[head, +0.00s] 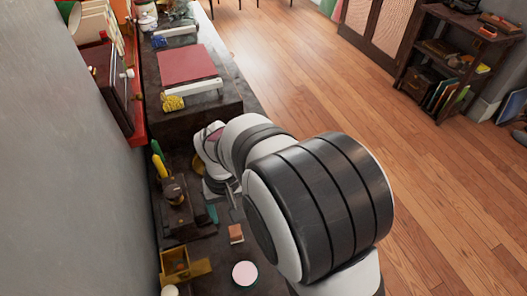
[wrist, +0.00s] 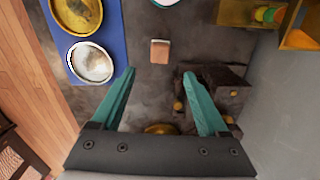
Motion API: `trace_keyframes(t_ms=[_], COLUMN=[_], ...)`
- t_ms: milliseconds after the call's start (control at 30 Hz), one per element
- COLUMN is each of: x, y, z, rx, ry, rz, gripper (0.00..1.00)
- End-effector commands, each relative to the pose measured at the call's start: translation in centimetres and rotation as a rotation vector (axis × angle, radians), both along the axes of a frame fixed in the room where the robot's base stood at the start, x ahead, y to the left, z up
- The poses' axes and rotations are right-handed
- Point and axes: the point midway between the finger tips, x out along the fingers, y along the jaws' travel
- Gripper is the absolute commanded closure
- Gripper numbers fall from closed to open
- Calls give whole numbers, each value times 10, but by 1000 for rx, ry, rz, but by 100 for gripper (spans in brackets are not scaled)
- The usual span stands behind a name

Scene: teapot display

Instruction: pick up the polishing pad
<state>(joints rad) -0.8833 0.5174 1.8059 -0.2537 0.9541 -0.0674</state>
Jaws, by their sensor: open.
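A small brown block (head: 236,233) with a paler edge lies flat on the dark worktop; it may be the polishing pad. In the wrist view the block (wrist: 160,55) lies just beyond my fingertips, in line with the gap between them. My gripper (wrist: 159,74) is open, its two teal fingers apart with nothing held between them. In the head view my gripper (head: 224,214) is partly hidden by my arm, behind the block. A round pink-topped, white-rimmed thing (head: 244,273) stands nearer the camera.
A dark wooden stand with knobs (wrist: 215,92) is close beside my right finger. A blue mat (wrist: 60,45) bears a gold dish (wrist: 76,14) and a silver dish (wrist: 90,63) on the left. A brass box (head: 175,263) stands by the wall. Bare worktop surrounds the block.

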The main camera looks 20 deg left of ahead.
Motion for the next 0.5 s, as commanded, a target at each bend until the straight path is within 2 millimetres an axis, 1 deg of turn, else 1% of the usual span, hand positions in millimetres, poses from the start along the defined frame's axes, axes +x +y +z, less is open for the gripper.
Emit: trace_keyframes(t_ms=[33,100,267,400,500], x=[-1,-1,0,-3,-2], y=[-1,-1,-1,-2,-2], z=[-15,-31,-52,-81,-97], rx=[-5,-4,-2,-3,-2], ry=[5,3,2,4,2], rz=[-2,-2,-4,-4,-4], gripper=[22,22,22,22,22])
